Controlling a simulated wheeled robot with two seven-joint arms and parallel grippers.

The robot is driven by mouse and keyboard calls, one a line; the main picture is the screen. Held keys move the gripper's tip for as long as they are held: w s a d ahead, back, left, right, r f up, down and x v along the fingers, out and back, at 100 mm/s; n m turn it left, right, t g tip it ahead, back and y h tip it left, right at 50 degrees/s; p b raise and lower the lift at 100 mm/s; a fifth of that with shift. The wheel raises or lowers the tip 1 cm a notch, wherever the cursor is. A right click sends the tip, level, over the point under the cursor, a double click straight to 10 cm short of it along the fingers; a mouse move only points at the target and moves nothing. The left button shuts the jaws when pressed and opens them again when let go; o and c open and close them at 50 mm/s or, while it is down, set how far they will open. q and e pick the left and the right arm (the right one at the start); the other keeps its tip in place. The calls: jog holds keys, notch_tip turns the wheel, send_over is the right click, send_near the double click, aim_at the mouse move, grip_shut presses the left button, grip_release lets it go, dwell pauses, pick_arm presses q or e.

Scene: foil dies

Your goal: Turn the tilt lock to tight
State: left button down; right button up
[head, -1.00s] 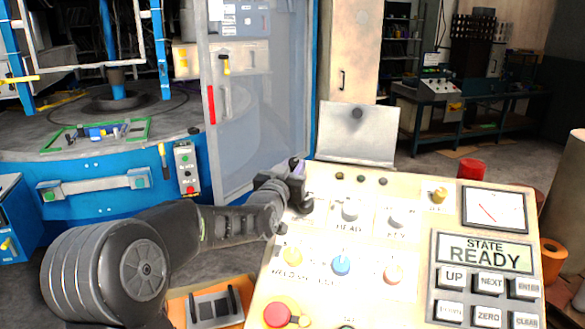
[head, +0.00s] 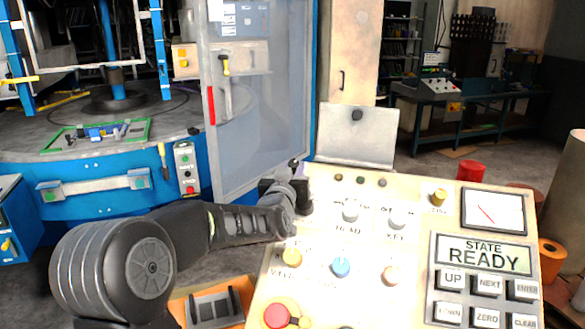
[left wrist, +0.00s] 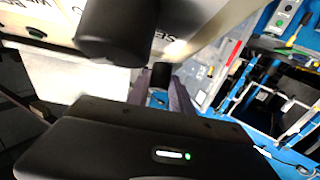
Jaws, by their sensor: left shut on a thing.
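My left gripper (head: 293,168) is at the upper left edge of the cream control panel (head: 320,295). In the left wrist view its two dark fingers (left wrist: 162,90) are closed on a small black piece (left wrist: 161,74), which appears to be the tilt lock's handle. The fingers hide most of it, and no tight mark is readable. A large black knob (left wrist: 118,32) on the panel stands close to the fingers in the wrist view. My right gripper is in neither view.
A clear door (head: 255,110) of the blue machine stands behind my gripper. A grey plate (head: 357,137) rises behind the panel.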

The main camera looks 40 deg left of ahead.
pick_arm(q)
jog(key=n+g+y+p, duration=0.2)
jog(key=n, duration=0.1)
jog(key=n+g+y+p, duration=0.1)
jog(key=n, duration=0.1)
jog(key=shift+w+d+r+y+p, duration=0.25)
jog(key=shift+d+r+y+p, duration=0.05)
jog(key=shift+p, duration=0.05)
jog(key=n+g+y, duration=0.1)
jog(key=n, duration=0.1)
jog(key=n+g+p, duration=0.1)
jog(key=n, duration=0.1)
jog(key=shift+w+d+g+y, duration=0.1)
jog(key=shift+w+g+y, duration=0.05)
jog(key=shift+g+y, duration=0.25)
jog(key=shift+f+n+g+y+p, duration=0.1)
jog(key=shift+n+g+y+p, duration=0.25)
jog(key=shift+n+g, duration=0.7)
jog(key=n+g, duration=0.2)
jog(key=n, duration=0.1)
jog(key=n+g, duration=0.1)
jog(key=shift+w+d+g, duration=0.1)
jog(key=shift+w+g, duration=0.2)
jog(key=shift+g, duration=0.05)
jog(key=n+g, duration=0.3)
jog(key=shift+w+r+n, duration=0.2)
jog(key=shift+r+n, duration=0.05)
jog(key=shift+r+n+g+h, duration=0.1)
jog(key=shift+n+g+h, duration=0.5)
jog(key=shift+n+h, duration=0.15)
